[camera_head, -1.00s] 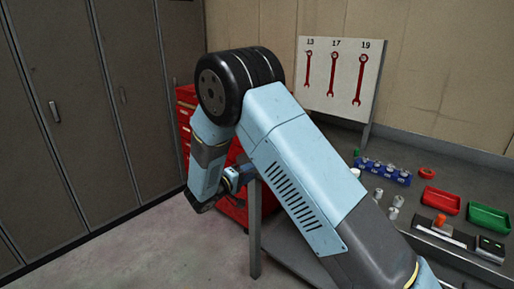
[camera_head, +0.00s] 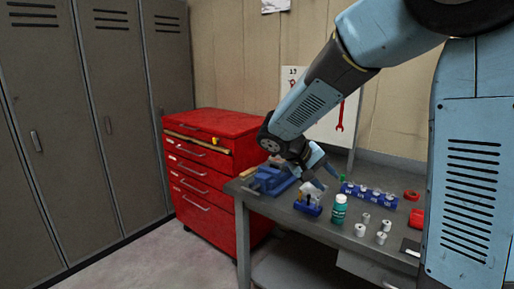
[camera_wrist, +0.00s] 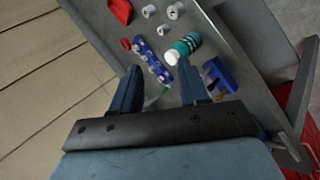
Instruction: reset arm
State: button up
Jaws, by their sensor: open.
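My gripper (camera_head: 322,172) is above the far part of the grey workbench (camera_head: 262,205) in the head view, reached by my light blue arm. In the wrist view my gripper (camera_wrist: 165,92) has its two blue fingers spread apart, with nothing held between them. Past the fingertips lie a teal bottle with a white cap (camera_wrist: 186,46) and a blue rack with several pale pieces (camera_wrist: 152,62). The bottle (camera_head: 339,210) stands upright on the bench in the head view. My arm hides part of the tool board.
A blue vise (camera_head: 268,180) and a small blue holder (camera_head: 308,207) stand near the bench's left end. Several white cylinders (camera_head: 361,229) stand at the front. A red drawer cabinet (camera_head: 205,190) is left of the bench. Grey lockers (camera_head: 90,130) line the left wall.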

jog(key=s+d+r+t+y, duration=0.1)
jog(key=s+r+y, duration=0.1)
jog(key=s, duration=0.5)
jog(key=s+d+r+m+t+y, duration=0.1)
jog(key=s+d+r+y, duration=0.1)
jog(key=s, duration=0.6)
jog(key=s+d+r+t+y, duration=0.1)
jog(key=s+r+y, duration=0.2)
jog(key=s, duration=0.4)
jog(key=shift+s+d+r+m+y, duration=0.2)
jog(key=shift+d+m+y, duration=0.2)
jog(key=shift+y, duration=0.5)
